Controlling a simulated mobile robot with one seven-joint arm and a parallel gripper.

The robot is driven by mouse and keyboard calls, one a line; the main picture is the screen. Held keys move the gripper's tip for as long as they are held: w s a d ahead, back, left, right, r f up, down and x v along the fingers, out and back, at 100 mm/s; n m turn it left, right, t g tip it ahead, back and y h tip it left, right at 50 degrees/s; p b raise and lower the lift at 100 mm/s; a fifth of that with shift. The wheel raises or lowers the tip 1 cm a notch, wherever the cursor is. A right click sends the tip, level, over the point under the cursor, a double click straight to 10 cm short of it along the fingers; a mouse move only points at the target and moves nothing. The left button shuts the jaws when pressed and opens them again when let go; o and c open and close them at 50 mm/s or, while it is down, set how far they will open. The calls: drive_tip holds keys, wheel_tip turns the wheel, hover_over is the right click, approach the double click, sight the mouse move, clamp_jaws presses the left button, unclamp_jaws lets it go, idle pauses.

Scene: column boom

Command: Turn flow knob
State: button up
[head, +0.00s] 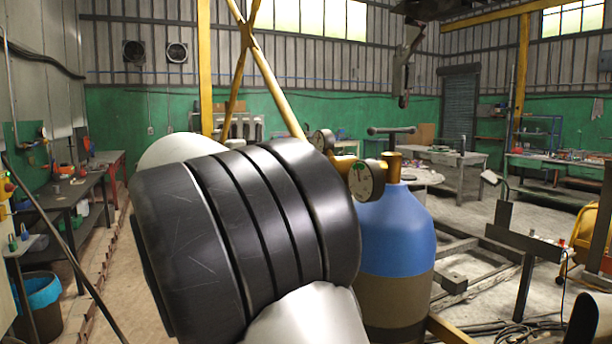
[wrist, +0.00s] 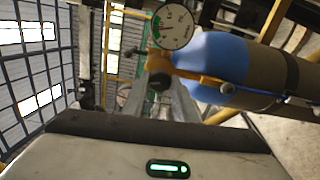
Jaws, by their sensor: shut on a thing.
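The blue and tan gas cylinder (head: 396,245) stands upright, partly behind my dark arm link. Its brass regulator (head: 392,168) carries a round gauge (head: 367,180) in front and a second gauge (head: 322,141) to the left. In the wrist view, a gauge (wrist: 172,27) with a green band sits above the brass body (wrist: 200,76). My gripper (wrist: 160,92) is shut on this knob. My arm hides the gripper and knob in the head view.
Yellow diagonal poles (head: 276,82) rise behind the arm. A dark workbench (head: 62,205) and a blue-lined bin (head: 38,300) are at left. Metal frames (head: 526,245) and cables stand on the floor at right. Benches line the far wall.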

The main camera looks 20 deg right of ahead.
drive_tip(key=o, duration=1.1)
drive_tip(key=shift+c, duration=0.2)
drive_tip(key=shift+a, duration=0.1)
drive_tip(key=a+p, duration=0.1)
drive_tip(key=a, duration=1.6)
drive_tip(key=shift+s+a+r, duration=0.15)
drive_tip(key=shift+s+r, duration=0.05)
drive_tip(key=shift+s, duration=0.05)
